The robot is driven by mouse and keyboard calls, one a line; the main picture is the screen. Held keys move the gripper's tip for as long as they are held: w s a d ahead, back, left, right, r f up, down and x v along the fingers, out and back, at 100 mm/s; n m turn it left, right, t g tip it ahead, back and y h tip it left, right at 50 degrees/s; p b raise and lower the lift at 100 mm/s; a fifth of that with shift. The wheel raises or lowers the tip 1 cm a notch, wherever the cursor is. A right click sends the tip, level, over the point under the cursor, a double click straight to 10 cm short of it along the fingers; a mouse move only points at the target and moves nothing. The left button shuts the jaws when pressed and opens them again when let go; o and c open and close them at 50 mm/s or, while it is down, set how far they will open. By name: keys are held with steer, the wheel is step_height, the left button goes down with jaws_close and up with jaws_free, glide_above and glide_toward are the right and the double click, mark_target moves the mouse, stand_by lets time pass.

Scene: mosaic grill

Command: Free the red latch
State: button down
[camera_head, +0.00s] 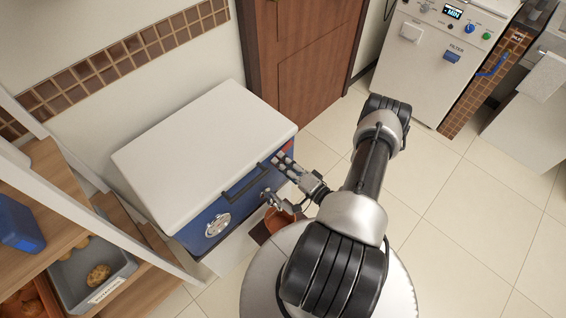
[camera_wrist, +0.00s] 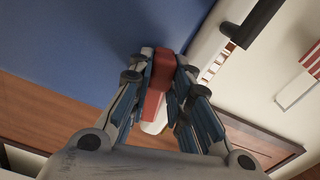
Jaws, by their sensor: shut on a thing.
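The red latch (camera_wrist: 158,80) shows in the wrist view as a short red bar against the blue front of the grill, with a pale piece at its near end. My gripper (camera_wrist: 162,70) is shut on it, one blue-padded finger on each side. In the head view my gripper (camera_head: 276,178) is at the right end of the grill's blue front (camera_head: 199,231), below the white lid (camera_head: 205,150). The lid looks shut.
A dark bar handle (camera_head: 243,183) and a round gauge (camera_head: 217,225) are on the grill front. A wooden shelf with a grey bin (camera_head: 92,275) stands at left. An orange-brown pot (camera_head: 280,219) is below my gripper. Tiled floor (camera_head: 450,220) at right is clear.

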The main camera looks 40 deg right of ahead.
steer(key=shift+a+r+m, duration=0.1)
steer(key=shift+r+m, duration=0.1)
steer(key=shift+m, duration=0.2)
steer(key=c, duration=1.5)
jaws_free()
steer(key=shift+s, duration=0.15)
steer(key=s, duration=1.1)
steer(key=shift+s+d, duration=0.2)
steer(key=shift+s, duration=0.2)
